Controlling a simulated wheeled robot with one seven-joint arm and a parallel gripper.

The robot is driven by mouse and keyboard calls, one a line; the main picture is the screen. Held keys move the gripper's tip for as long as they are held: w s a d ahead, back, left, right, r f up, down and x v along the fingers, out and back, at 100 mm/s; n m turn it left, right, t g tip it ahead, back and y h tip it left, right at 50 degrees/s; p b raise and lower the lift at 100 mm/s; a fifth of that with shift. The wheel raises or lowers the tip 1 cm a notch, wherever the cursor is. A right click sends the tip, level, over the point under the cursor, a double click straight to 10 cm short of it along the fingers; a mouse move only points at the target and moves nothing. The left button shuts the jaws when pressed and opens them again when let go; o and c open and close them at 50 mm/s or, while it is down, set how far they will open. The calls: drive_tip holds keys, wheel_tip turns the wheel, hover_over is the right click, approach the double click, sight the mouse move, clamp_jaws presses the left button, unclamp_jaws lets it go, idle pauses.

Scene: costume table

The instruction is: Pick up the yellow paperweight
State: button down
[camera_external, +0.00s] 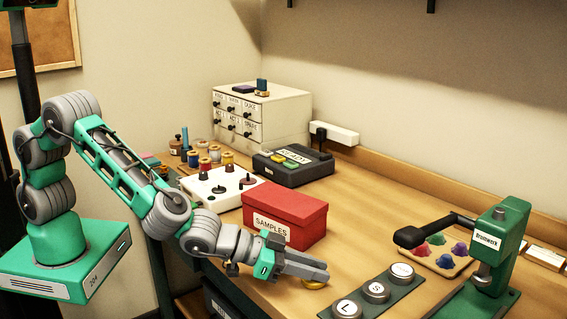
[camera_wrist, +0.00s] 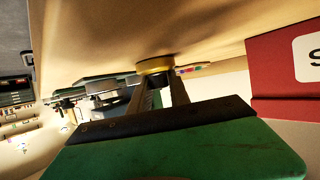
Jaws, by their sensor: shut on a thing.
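The yellow paperweight (camera_external: 311,285) is a low round piece near the front edge of the table, mostly hidden under my fingers in the external view. In the wrist view the yellow paperweight (camera_wrist: 155,66) shows as a disc at the fingertips, close against the tan tabletop. My gripper (camera_external: 320,276) reaches over the table, low and pointing right. In the wrist view my gripper (camera_wrist: 160,80) is shut on the paperweight, one finger on each side. I cannot tell whether the paperweight is clear of the tabletop.
A red SAMPLES box (camera_external: 290,222) stands just behind my gripper. A dark strip with round lettered weights (camera_external: 376,292) lies close to the right. A green press (camera_external: 497,255) stands at the far right. Open wood (camera_external: 350,240) lies behind the strip.

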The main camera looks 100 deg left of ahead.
drive_tip(key=shift+s+f, duration=0.1)
drive_tip(key=shift+f, duration=0.15)
